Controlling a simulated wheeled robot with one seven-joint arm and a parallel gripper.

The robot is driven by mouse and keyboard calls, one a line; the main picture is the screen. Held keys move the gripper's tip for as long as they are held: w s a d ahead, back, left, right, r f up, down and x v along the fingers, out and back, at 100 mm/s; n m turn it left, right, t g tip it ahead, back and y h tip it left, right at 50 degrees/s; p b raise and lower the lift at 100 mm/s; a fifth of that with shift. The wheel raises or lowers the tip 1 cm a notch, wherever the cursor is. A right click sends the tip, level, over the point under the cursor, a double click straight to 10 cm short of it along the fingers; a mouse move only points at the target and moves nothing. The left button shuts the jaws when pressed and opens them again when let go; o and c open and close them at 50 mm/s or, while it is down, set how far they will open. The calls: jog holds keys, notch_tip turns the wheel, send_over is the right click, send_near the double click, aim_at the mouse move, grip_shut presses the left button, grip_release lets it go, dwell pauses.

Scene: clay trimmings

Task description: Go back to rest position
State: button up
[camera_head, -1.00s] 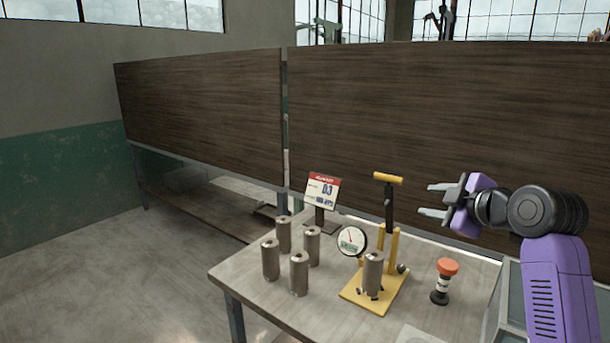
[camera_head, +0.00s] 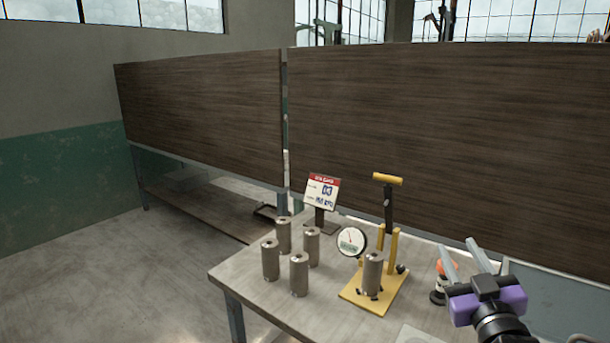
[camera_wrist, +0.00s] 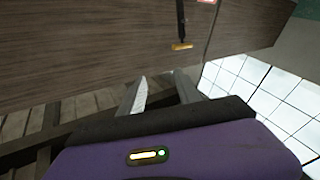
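My gripper (camera_head: 461,257) is at the lower right of the head view, beside and partly in front of the orange-topped button post. Its two grey fingers point up and away, spread apart with nothing between them. In the wrist view the gripper (camera_wrist: 161,88) also shows its fingers apart and empty, with a dark wooden panel and a bright gridded area beyond them.
The table (camera_head: 255,285) holds several metal cylinders, a yellow-based press (camera_head: 391,250) with a cylinder (camera_head: 372,275) on it, a dial gauge (camera_head: 351,241) and a sign (camera_head: 322,190). The orange-topped button post (camera_head: 440,283) is close to my gripper. A wooden panel (camera_head: 430,130) stands behind.

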jog(key=s+a+f+m+g, duration=0.1)
jog(key=s+a+f, duration=0.2)
jog(key=s, duration=1.2)
jog(key=s+a+f+m+g+y, duration=0.1)
jog(key=s+a+f+g, duration=0.1)
jog(key=s+f, duration=0.7)
jog(key=s+a+f+g, duration=0.2)
jog(key=s+a+f, duration=0.2)
jog(key=s, duration=1.9)
notch_tip(320, 180, down, 2)
jog(key=shift+f+m, duration=0.2)
jog(key=shift+m, duration=0.2)
